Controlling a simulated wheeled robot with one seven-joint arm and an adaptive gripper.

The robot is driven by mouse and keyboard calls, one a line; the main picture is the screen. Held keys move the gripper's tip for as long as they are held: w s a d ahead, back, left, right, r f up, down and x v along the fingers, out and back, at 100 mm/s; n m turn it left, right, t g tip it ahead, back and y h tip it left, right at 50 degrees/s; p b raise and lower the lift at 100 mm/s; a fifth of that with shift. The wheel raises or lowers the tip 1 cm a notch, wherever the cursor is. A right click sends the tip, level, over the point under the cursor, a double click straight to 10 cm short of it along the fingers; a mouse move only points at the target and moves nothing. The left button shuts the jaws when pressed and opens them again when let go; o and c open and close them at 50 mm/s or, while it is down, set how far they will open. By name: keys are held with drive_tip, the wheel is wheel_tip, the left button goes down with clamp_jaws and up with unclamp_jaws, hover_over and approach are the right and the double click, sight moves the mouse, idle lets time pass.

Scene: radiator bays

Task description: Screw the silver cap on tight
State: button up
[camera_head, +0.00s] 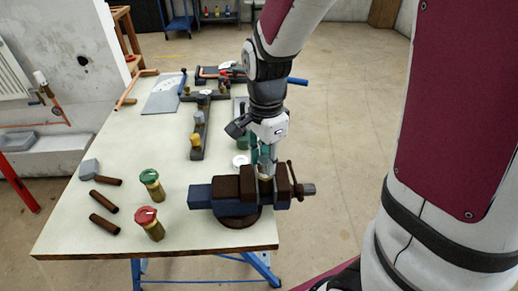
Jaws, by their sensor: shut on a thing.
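My gripper (264,160) points down over the vise (228,193) at the table's front right. Its fingers are shut on a small piece at the vise jaws, which I take to be the silver cap; the fingers hide most of it. A bit of brass-coloured metal (265,178) shows just below the fingertips, between the jaws. How far the cap sits down on it cannot be seen.
A green-topped brass valve (152,184) and a red-topped one (149,222) stand left of the vise. A dark rack (200,130) and a white ring (240,160) are behind the vise.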

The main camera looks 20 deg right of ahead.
drive_tip(key=shift+f, duration=0.35)
drive_tip(key=o, duration=1.2)
drive_tip(key=shift+o, duration=0.2)
drive_tip(key=shift+r, duration=0.15)
wheel_tip(320, 180, up, 12)
